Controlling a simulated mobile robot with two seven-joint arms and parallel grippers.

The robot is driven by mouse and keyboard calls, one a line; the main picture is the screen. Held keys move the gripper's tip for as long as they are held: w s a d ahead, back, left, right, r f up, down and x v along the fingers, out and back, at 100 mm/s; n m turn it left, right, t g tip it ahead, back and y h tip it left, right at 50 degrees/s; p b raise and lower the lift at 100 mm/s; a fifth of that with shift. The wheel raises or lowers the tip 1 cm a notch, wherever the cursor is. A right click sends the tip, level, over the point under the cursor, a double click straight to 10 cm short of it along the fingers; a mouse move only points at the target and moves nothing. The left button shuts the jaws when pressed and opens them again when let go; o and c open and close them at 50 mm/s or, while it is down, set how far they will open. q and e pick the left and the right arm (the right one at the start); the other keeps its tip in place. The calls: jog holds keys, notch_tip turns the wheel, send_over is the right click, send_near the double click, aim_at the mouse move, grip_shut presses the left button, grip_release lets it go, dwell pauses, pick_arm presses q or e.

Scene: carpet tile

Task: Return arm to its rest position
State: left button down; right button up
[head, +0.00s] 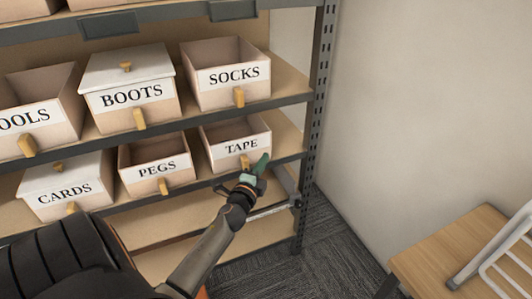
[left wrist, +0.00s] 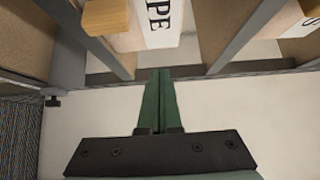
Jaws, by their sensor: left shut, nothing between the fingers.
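My left arm reaches in from the bottom of the head view. Its left gripper (head: 262,160) has green fingers and is in front of the lower shelf, by the box labelled TAPE (head: 229,148). In the left wrist view the green fingers of the gripper (left wrist: 158,75) are pressed together with nothing between them. The TAPE box, with its wooden handle (left wrist: 106,17) and white label, shows at the top of that view, beyond the fingertips. My right gripper is in neither view.
A metal shelf rack (head: 314,110) holds labelled boxes: BOOTS (head: 150,113), SOCKS (head: 210,88), PEGS (head: 157,185), CARDS (head: 62,208) and one partly cut off. A wooden table (head: 450,258) with a white rack (head: 515,250) stands at the lower right. Grey carpet (head: 335,250) lies clear between.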

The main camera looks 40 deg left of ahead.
pick_arm(q)
jog(key=v, duration=0.7)
jog(key=shift+a, duration=0.2)
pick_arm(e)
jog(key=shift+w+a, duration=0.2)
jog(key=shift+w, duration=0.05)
pick_arm(q)
jog(key=s+d+f+n+g+h, duration=0.35)
jog(key=s+d+f, duration=0.2)
jog(key=d, duration=0.45)
jog(key=s+d+f+n+g+h, duration=0.2)
jog(key=s+d+f+n+h, duration=0.3)
jog(key=d, duration=0.5)
jog(key=s+d+f+n+g+h, duration=0.25)
jog(key=s+d+f, duration=0.35)
jog(key=d, duration=0.4)
jog(key=a+r+t+y+p, duration=0.1)
jog(key=a+r+p, duration=0.3)
jog(key=r+p, duration=0.5)
jog(key=p, duration=0.4)
jog(key=shift+w+r, duration=0.25)
jog(key=shift+r, duration=0.15)
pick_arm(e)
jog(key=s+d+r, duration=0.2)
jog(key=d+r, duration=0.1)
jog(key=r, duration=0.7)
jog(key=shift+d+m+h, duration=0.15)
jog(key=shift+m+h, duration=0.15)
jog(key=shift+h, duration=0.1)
